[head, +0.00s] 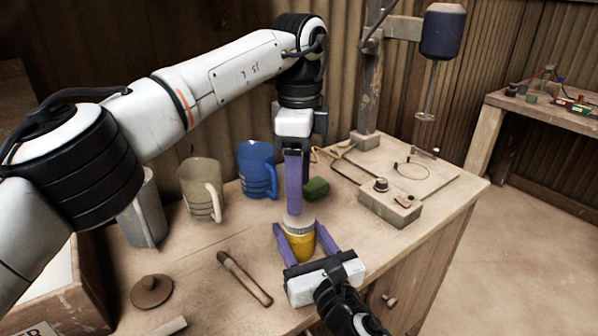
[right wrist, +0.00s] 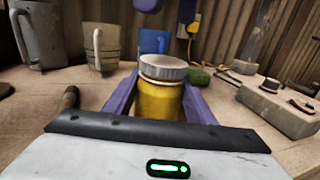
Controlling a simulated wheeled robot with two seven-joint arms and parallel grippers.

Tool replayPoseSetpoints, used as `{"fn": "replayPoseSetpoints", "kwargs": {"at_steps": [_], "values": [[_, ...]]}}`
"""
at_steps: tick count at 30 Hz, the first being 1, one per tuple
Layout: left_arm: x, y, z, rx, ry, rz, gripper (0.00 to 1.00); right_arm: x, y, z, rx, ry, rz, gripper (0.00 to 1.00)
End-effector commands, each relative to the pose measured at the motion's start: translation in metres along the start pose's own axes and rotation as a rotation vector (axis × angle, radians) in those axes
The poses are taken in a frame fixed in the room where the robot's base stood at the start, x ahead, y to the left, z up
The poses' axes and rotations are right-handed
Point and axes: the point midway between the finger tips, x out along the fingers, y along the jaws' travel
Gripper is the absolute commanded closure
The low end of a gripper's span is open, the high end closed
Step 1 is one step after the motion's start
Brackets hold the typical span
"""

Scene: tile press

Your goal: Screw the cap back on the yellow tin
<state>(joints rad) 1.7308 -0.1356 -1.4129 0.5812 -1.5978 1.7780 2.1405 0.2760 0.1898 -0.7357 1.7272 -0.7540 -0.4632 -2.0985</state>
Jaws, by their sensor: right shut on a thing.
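The yellow tin (head: 302,246) stands upright on the bench, and it fills the middle of the right wrist view (right wrist: 160,101). Its ribbed grey cap (head: 299,224) sits level on top; it also shows in the right wrist view (right wrist: 163,68). I cannot tell how tightly it is seated. My right gripper (head: 303,236) is shut on the tin's body, one purple finger on each side. My left gripper (head: 294,212) points straight down just above the cap. Its fingers look apart and empty, and their tips show at the top of the right wrist view (right wrist: 170,12).
Behind stand a blue mug (head: 257,168), a beige mug (head: 199,188) and a grey mug (head: 145,212). A green block (head: 316,188) lies near the tin. A wooden-handled tool (head: 245,278) and round brown lid (head: 151,291) lie left. A press stand (head: 368,100) is at the right rear.

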Motion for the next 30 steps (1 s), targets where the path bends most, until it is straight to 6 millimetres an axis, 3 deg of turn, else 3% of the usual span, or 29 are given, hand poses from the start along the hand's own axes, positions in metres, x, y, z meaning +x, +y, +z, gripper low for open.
{"fn": "replayPoseSetpoints", "kwargs": {"at_steps": [9, 15, 23, 30], "values": [[0.048, 0.000, 0.001, -0.001, -0.001, 0.002, 0.37, 0.000, 0.000, -0.001, 0.001, 0.002, 0.000, 1.00], [0.058, 0.000, 0.000, 0.000, 0.001, 0.001, 0.37, 0.000, 0.000, -0.001, 0.001, 0.002, 0.000, 1.00], [0.059, 0.000, 0.000, 0.000, 0.000, 0.000, 0.37, 0.000, 0.000, -0.001, 0.001, 0.002, 0.000, 1.00], [0.058, 0.000, 0.000, 0.000, 0.000, 0.001, 0.78, 0.000, 0.000, -0.001, 0.001, 0.002, 0.000, 1.00]]}}
